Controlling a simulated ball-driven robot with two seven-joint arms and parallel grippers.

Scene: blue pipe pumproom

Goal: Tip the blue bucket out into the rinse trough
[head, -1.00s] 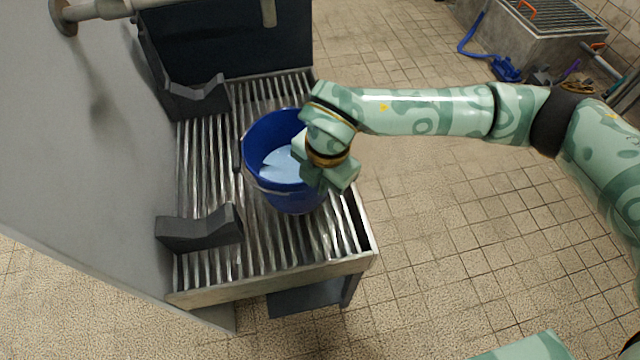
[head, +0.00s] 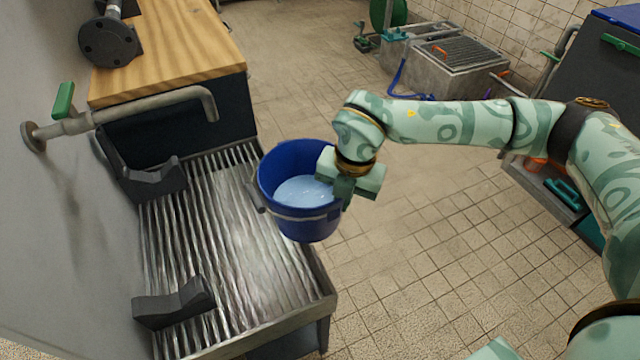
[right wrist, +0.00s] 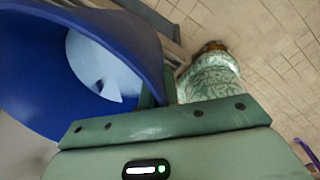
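The blue bucket (head: 308,227) is upright in the head view, with pale blue water (head: 302,191) inside. It hangs over the right edge of the slatted rack and looks lifted clear of it. My right gripper (head: 340,190) is shut on the bucket's right side near the rim; its fingertips are partly hidden. In the right wrist view the bucket (right wrist: 130,45) and its water fill the upper left, close against the gripper. A grey concrete trough with a grating (head: 455,65) stands at the far back right; it may be the rinse trough. My left gripper is not in view.
The slatted metal rack (head: 215,250) has two dark cradle blocks (head: 175,303). A pipe spout with a green-handled tap (head: 150,110) and a wooden-topped counter (head: 175,45) are behind it. A blue hose (head: 398,80) lies near the trough. Tiled floor (head: 430,230) between is open.

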